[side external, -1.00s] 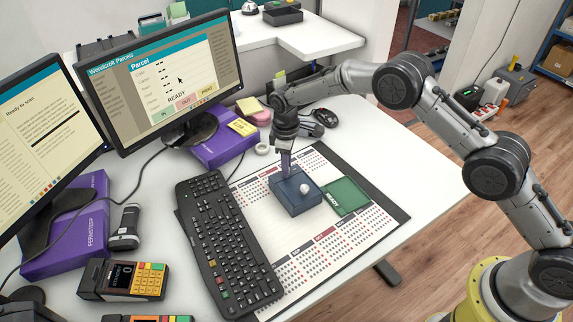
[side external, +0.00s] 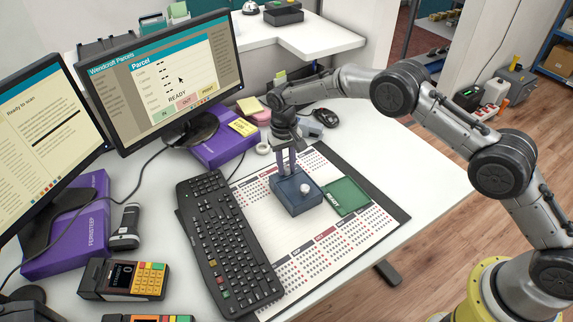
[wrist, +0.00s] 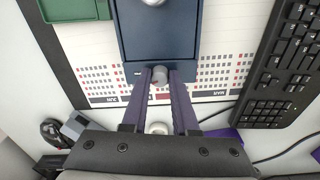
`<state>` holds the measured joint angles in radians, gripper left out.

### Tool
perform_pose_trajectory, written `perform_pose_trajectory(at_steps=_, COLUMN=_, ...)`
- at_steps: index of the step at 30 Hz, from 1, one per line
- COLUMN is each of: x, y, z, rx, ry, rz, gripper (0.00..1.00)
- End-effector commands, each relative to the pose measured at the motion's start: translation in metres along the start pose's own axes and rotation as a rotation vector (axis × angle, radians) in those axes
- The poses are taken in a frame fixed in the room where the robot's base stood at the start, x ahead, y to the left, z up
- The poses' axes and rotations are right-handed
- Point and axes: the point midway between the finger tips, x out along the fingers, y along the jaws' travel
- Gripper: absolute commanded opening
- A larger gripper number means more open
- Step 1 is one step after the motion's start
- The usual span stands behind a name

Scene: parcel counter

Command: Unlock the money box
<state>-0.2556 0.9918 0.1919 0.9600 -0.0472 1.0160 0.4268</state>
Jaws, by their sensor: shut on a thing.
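The money box (side external: 297,194) is a dark blue box with a pale round knob (side external: 304,188) on its top. It lies on the calendar desk pad, and it also shows at the top of the wrist view (wrist: 158,40). A small grey round piece (wrist: 160,76) is at the box's near edge in the wrist view; it looks like a lock knob or key head. My gripper (wrist: 160,78) has its two purple fingers shut on this grey piece, one on each side. In the side view my gripper (side external: 286,172) points down at the box's back side.
A green tray (side external: 345,196) is right beside the box. A black keyboard (side external: 228,245) lies to the left on the pad (side external: 375,218). A tape roll (side external: 262,149), a mouse (side external: 326,117) and a purple box (side external: 215,150) are behind. The white desk to the right is clear.

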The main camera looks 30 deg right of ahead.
Motion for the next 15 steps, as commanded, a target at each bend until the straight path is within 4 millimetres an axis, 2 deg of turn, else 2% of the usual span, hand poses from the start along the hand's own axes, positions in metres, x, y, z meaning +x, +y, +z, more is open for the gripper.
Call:
perform_pose_trajectory(at_steps=6, x=-0.002, y=-0.0005, z=-0.0014, rx=0.192, ry=-0.005, rz=-0.002, gripper=0.0)
perform_pose_trajectory(at_steps=15, x=-0.0022, y=-0.0004, z=-0.0018, rx=0.384, ry=-0.013, rz=-0.002, gripper=0.0)
